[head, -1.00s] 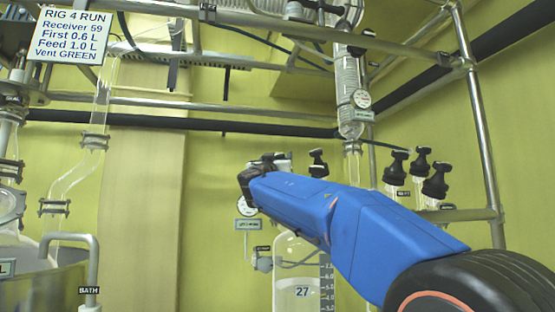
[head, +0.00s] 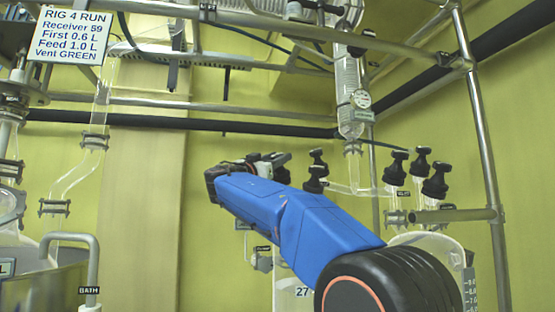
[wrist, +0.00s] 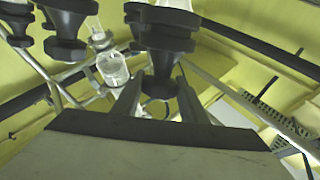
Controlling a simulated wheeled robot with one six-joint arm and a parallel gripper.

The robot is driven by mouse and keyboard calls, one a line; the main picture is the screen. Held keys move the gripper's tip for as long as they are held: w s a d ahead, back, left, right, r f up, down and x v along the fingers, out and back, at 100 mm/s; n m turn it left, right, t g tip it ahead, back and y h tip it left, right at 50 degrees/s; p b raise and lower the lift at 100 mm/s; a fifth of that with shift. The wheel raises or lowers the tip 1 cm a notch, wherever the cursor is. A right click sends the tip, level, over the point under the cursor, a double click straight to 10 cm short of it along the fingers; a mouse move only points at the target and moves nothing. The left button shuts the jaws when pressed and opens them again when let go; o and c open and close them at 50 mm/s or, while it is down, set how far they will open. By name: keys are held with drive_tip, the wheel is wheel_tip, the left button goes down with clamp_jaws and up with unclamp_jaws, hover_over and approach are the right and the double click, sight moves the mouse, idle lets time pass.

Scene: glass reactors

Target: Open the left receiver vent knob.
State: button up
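Which is the left receiver's is not clear. In the wrist view my gripper (wrist: 158,88) has its two fingers apart, with a black knob (wrist: 162,45) just beyond and between the tips. Contact cannot be told. The left receiver (head: 303,291), marked 27, is mostly hidden behind my blue arm.
Several more black knobs stand at right, one of them nearest the left ones (head: 396,166). Another glass receiver (head: 445,246) is behind my arm. A vertical glass condenser (head: 351,90) and metal frame rails (head: 480,130) surround the area. A sign (head: 70,36) reads "Vent GREEN".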

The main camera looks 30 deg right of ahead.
drive_tip(key=shift+c, duration=0.7)
drive_tip(key=shift+s+n+t+y, duration=0.1)
drive_tip(key=shift+n+t+y, duration=0.3)
drive_tip(key=shift+n+t, duration=0.65)
drive_tip(key=n+t+y, duration=0.4)
drive_tip(key=n+t, duration=0.1)
drive_tip(key=t, duration=0.1)
drive_tip(key=shift+d+n+t, duration=0.1)
drive_tip(key=shift+n+t, duration=0.15)
drive_tip(key=shift+r+n+t+y, duration=0.1)
drive_tip(key=shift+n+t+y, duration=0.95)
drive_tip(key=shift+n+y, duration=0.5)
drive_tip(key=shift+n+t+y, duration=1.05)
drive_tip(key=shift+n+y, duration=0.2)
drive_tip(key=shift+y, duration=0.6)
drive_tip(key=shift+n+y, duration=0.3)
drive_tip(key=shift+y, duration=0.1)
drive_tip(key=o, duration=0.9)
drive_tip(key=shift+a, duration=0.2)
